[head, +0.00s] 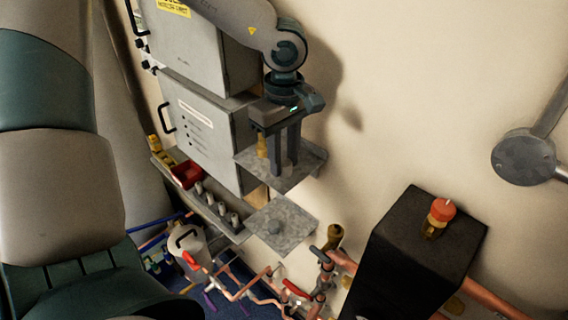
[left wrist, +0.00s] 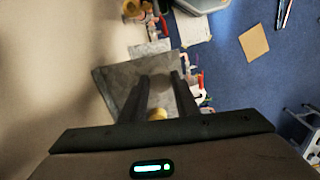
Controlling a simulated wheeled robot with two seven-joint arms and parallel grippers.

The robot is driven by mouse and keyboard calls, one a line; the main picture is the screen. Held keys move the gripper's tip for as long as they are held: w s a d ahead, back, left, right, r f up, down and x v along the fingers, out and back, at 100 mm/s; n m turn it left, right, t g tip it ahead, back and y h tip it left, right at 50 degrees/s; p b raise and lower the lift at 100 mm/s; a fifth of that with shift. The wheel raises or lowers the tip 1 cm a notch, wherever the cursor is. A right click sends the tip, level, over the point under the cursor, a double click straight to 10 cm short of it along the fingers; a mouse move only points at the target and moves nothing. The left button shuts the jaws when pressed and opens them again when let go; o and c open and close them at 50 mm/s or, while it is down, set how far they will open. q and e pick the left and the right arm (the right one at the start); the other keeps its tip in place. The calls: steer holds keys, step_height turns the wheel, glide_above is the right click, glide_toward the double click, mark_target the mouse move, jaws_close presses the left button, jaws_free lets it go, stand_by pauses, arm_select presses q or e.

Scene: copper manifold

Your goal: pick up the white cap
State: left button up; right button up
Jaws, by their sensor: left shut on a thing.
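My left gripper (head: 285,168) points down over the upper grey metal plate (head: 312,160), its two fingers a small gap apart. In the left wrist view the fingers (left wrist: 160,77) close on a pale, round piece, the white cap (left wrist: 160,86); it looks greyish in the shade. The fingers hide the cap in the head view. I cannot tell whether the cap still touches the plate (left wrist: 112,84). A brass fitting (head: 262,145) shows beside the fingers, and a brass end (left wrist: 157,114) shows between them in the wrist view. My right gripper is not in view.
Grey cabinets (head: 205,140) stand behind the gripper. A lower plate (head: 296,222) bears a grey knob. A rack of several pale-topped pieces (head: 222,208) and a red bin (head: 186,174) lie left. Copper pipes (head: 240,290) and a black box (head: 415,250) are below and right.

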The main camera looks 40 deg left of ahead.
mark_target(289, 164)
arm_select(q)
steer(key=r+b, duration=0.1)
steer(key=d+r+b, duration=0.1)
steer(key=r, duration=0.1)
steer(key=d+r+b, duration=0.5)
steer(key=d+r, duration=0.1)
steer(key=d, duration=0.4)
steer(key=shift+w+d+r, duration=0.3)
steer(key=shift+w, duration=0.15)
steer(key=shift+s, duration=0.1)
